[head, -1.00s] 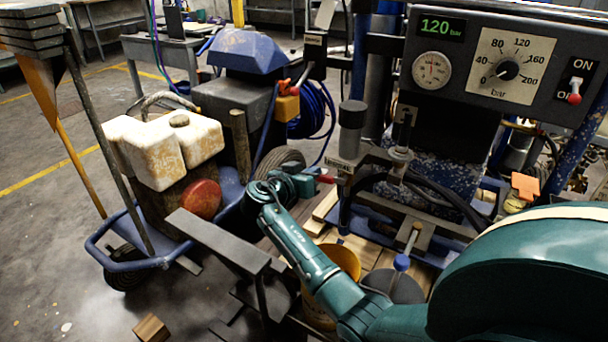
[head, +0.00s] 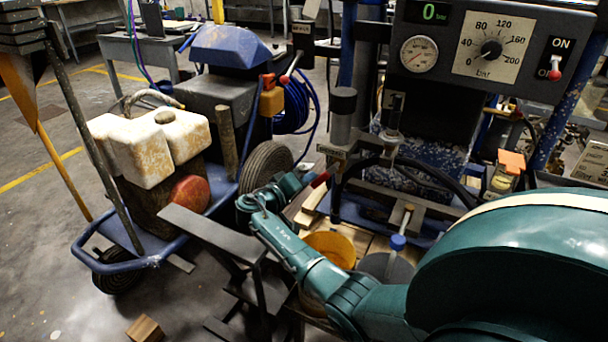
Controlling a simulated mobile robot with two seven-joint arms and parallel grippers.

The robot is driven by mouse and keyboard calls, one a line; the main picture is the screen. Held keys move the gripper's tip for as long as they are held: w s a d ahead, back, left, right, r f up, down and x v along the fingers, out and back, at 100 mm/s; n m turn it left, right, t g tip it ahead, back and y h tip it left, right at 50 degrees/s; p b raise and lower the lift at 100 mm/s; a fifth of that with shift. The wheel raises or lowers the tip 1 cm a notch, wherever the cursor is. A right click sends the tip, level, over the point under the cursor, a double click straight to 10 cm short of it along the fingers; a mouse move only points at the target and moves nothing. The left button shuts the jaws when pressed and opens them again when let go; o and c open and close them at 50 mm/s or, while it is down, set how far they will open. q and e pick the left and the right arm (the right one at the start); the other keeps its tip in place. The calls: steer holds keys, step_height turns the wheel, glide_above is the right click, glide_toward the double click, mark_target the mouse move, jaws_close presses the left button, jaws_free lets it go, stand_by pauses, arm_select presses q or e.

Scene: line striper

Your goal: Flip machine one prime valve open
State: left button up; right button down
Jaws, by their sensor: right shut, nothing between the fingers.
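A valve with a red lever (head: 321,178) sits at the left end of the pump assembly, below a small label plate (head: 332,151) too small to read. The lever tilts up to the right. My right gripper (head: 306,181) is shut and empty, with its tips right beside the lever's lower left end. I cannot tell whether they touch. The control panel (head: 430,80) shows 0 on its green display (head: 434,13). Its red-tipped switch (head: 556,75) points down, away from ON. My left gripper is out of view.
A second machine (head: 230,90) with an orange valve block (head: 271,98) and white tank (head: 150,145) stands at left. A yellow bucket (head: 331,247) and a blue-capped rod (head: 397,243) are near my right forearm. A dark metal step (head: 212,235) stands left of it.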

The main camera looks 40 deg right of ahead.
steer(key=shift+s+d+f+n+g+h, duration=0.15)
steer(key=shift+s+f+n+g+h, duration=0.2)
steer(key=shift+f+n, duration=0.35)
steer(key=shift+s+d+f+n+h, duration=0.15)
steer(key=shift+s+n, duration=0.15)
steer(key=shift+n, duration=0.3)
steer(key=shift+s+d+f+n+h, duration=0.15)
steer(key=shift+s+n, duration=0.1)
steer(key=shift+n, duration=0.35)
arm_select(q)
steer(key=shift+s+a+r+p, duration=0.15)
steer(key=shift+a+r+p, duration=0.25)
steer(key=shift+p, duration=0.1)
arm_select(e)
steer(key=shift+s+d+f+n+h, duration=0.1)
steer(key=shift+s+f+n+h, duration=0.1)
steer(key=shift+s+n, duration=0.3)
steer(key=shift+s+d+f+n+h, duration=0.1)
steer(key=shift+s+f+n, duration=0.1)
steer(key=shift+n, duration=0.5)
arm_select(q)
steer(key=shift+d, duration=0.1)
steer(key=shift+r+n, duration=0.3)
arm_select(e)
steer(key=s+a, duration=0.1)
steer(key=a, duration=0.6)
steer(key=shift+a, duration=0.25)
steer(key=shift+f, duration=0.1)
